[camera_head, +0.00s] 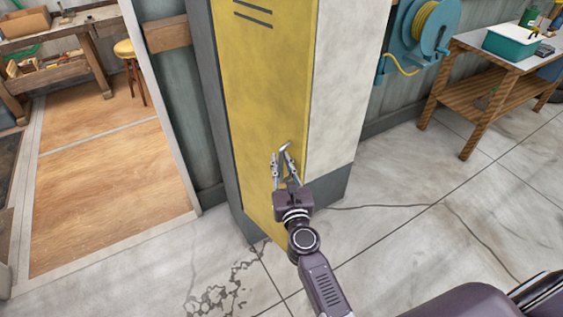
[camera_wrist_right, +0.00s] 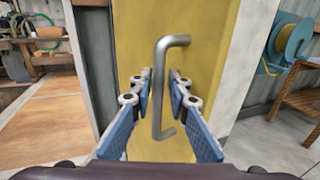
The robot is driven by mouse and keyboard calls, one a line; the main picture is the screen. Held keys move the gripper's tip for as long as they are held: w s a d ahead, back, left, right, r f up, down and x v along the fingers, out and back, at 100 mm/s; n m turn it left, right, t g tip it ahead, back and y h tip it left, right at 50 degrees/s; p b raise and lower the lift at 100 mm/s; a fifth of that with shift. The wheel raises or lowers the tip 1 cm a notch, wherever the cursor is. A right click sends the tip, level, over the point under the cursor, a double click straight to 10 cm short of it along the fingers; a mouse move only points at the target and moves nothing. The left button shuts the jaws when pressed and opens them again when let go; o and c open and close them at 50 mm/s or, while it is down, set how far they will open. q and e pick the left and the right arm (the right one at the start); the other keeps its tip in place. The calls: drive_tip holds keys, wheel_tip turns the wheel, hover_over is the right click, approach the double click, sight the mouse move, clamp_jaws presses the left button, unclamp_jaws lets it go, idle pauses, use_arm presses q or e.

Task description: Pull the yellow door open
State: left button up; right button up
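The yellow door (camera_head: 262,90) is the front of a tall grey and white locker and looks shut. It also fills the middle of the right wrist view (camera_wrist_right: 140,45). A grey metal bar handle (camera_wrist_right: 166,85) stands upright on the door; its bent top (camera_head: 285,147) shows in the head view. My right gripper (camera_head: 282,160) is at the handle, low on the door. In the right wrist view its fingers (camera_wrist_right: 161,90) are spread, one on each side of the handle. I see a gap beside the bar. My left gripper is not in view.
A doorway with a wooden floor (camera_head: 110,170) opens at left, with a workbench and a stool (camera_head: 126,52). A blue hose reel (camera_head: 420,30) hangs right of the locker. A wooden table (camera_head: 490,65) stands at right. The concrete floor (camera_head: 400,225) before the locker is clear.

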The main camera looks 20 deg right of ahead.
drive_tip(key=shift+s, duration=0.1)
drive_tip(key=s+a, duration=0.1)
drive_tip(key=s, duration=1)
drive_tip(key=shift+s+a, duration=0.35)
drive_tip(key=shift+a, duration=0.05)
